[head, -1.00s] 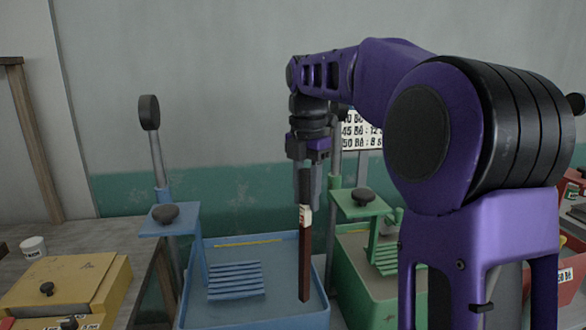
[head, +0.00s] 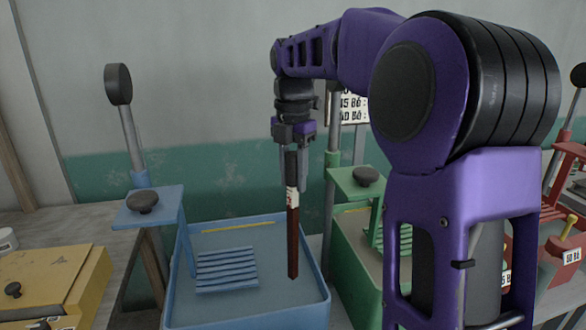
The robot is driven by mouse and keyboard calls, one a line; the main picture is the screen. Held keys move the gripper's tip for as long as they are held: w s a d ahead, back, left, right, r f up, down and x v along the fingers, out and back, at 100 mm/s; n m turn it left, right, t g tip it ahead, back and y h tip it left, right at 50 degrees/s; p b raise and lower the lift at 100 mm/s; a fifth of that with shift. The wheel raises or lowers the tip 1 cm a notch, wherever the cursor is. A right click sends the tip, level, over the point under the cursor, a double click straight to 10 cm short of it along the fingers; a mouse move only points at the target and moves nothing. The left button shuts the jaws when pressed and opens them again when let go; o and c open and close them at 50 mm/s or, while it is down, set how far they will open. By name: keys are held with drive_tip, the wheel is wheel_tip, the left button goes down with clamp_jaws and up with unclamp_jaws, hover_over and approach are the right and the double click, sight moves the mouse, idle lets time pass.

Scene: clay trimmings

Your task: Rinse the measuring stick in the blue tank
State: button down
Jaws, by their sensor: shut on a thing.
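The measuring stick (head: 293,235) is a dark reddish-brown bar with a white label near its upper part. My gripper (head: 296,180) is shut on its upper end and holds it upright, pointing down. The blue tank (head: 325,300) is an open tray-like box below. The stick's lower end shows against the tank's inside, toward its right side. I cannot tell whether it touches the liquid or floor of the tank. A blue slatted rack (head: 227,270) sits inside the tank, left of the stick.
A green tank (head: 350,262) stands close on the right, partly hidden by my arm. A blue post with a black-knobbed plate (head: 150,203) rises at the blue tank's left. A yellow box (head: 50,285) is at the left, and red equipment (head: 565,235) at the far right.

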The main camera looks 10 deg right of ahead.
drive_tip(key=b, duration=0.9)
hover_over(293, 268)
drive_tip(key=w, duration=0.1)
wheel_tip(293, 268, down, 18)
drive_tip(key=shift+w+d+f, duration=0.15)
drive_tip(key=shift+f, duration=3.45)
